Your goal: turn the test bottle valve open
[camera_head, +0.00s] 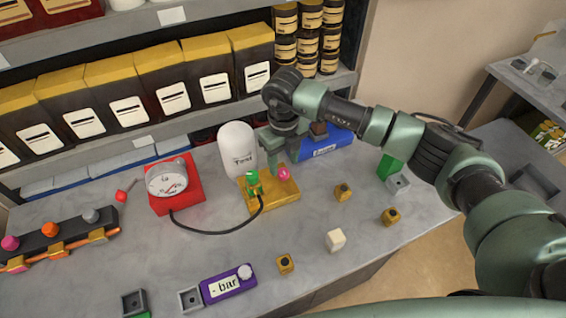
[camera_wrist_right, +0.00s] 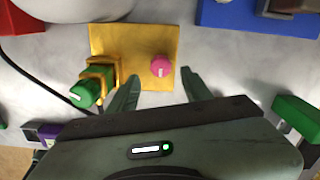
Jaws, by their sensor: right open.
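The white test bottle (camera_head: 238,150), labelled "Test", stands upright at the yellow base plate (camera_head: 268,202). A green fitting (camera_head: 253,182) sits at its lower end; in the wrist view a green knob (camera_wrist_right: 86,93) shows there on a yellow block. A pink knob (camera_head: 284,173) with a white mark is on the same plate. It also shows in the wrist view (camera_wrist_right: 160,67). My right gripper (camera_wrist_right: 160,86) is open, its fingers pointing at the plate, one on each side of the pink knob's line. I see no contact with the knob. My left gripper is out of view.
A red gauge box (camera_head: 176,186) stands left of the bottle, with a black hose running to the plate. A blue box (camera_head: 325,142) is close behind my right gripper. A purple "bar" display (camera_head: 226,286), a white cube (camera_head: 336,240) and small yellow blocks lie in front.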

